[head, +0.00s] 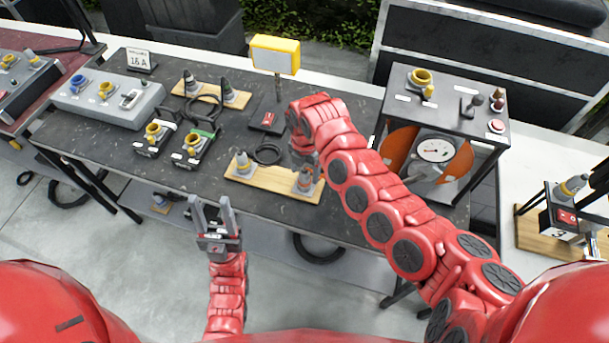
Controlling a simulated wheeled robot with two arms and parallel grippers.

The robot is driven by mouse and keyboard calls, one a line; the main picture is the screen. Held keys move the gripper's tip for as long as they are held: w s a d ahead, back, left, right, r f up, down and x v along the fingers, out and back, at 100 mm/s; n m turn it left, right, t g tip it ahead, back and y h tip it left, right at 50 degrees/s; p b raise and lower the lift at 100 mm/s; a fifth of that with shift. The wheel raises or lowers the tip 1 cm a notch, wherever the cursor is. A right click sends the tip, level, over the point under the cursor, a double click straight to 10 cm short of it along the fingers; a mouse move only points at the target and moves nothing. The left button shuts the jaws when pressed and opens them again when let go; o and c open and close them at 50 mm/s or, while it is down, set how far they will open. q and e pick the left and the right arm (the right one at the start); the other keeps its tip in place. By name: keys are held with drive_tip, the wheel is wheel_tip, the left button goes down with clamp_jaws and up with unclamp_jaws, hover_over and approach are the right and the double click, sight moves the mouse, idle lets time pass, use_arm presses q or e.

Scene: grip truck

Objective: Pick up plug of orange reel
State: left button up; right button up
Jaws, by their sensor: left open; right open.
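I cannot tell which plug belongs to the reel. My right gripper (304,162) is open, points down just above the right-hand plug, and is partly hidden by its arm. My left gripper (211,208) is open and empty before the table's front edge.
A yellow-framed sign (275,55) stands behind my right arm. Black units with yellow sockets (191,147), a grey socket box (107,97) and another plug board (211,95) occupy the left and back.

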drive_tip(key=shift+f, duration=0.9)
clamp_jaws()
drive_tip(key=shift+r, duration=0.1)
